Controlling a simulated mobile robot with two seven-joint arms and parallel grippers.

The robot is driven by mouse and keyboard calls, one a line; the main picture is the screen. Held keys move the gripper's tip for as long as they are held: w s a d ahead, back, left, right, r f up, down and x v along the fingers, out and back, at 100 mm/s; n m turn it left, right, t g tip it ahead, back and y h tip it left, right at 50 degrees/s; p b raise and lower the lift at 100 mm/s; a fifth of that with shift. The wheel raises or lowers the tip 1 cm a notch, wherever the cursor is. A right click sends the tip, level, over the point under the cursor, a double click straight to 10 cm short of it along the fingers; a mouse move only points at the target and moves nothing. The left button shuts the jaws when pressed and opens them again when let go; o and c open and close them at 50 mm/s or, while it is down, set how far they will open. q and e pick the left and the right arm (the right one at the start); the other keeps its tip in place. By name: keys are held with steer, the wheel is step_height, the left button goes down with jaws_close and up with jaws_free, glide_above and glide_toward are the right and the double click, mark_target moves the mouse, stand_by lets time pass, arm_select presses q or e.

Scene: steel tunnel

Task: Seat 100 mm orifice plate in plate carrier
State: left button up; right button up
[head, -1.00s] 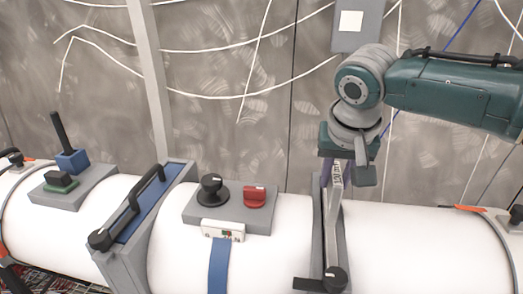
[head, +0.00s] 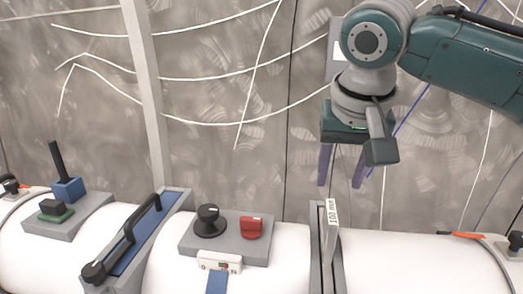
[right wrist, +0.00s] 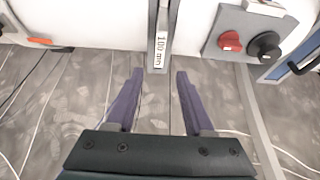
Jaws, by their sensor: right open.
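The 100 mm orifice plate (head: 331,222) shows as a thin grey upright strip with a white "100 mm" label. It stands in the slot of the grey plate carrier (head: 317,240) across the white pipe; its lower part is hidden, so I cannot tell how deep it sits. My right gripper (head: 339,186) is open and empty, its purple fingers pointing down just above the plate's top. In the right wrist view the open fingers (right wrist: 159,73) lie either side of the plate's line, apart from the labelled plate (right wrist: 161,42). My left gripper is not in view.
A grey panel with a black knob (head: 209,221) and red knob (head: 251,228) sits left of the carrier. Further left are a blue-topped clamp with a black handle (head: 130,236) and a blue block with a black lever (head: 66,186). The wall behind carries white cables.

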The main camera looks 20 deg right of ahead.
steer(key=s+a+f+n+y, duration=0.3)
steer(key=s+a+f+n, duration=0.3)
steer(key=s+a, duration=0.45)
steer(key=s+d+f+n, duration=0.2)
steer(key=s, duration=1.2)
steer(key=shift+d+f, duration=0.15)
steer(key=shift+f, duration=0.25)
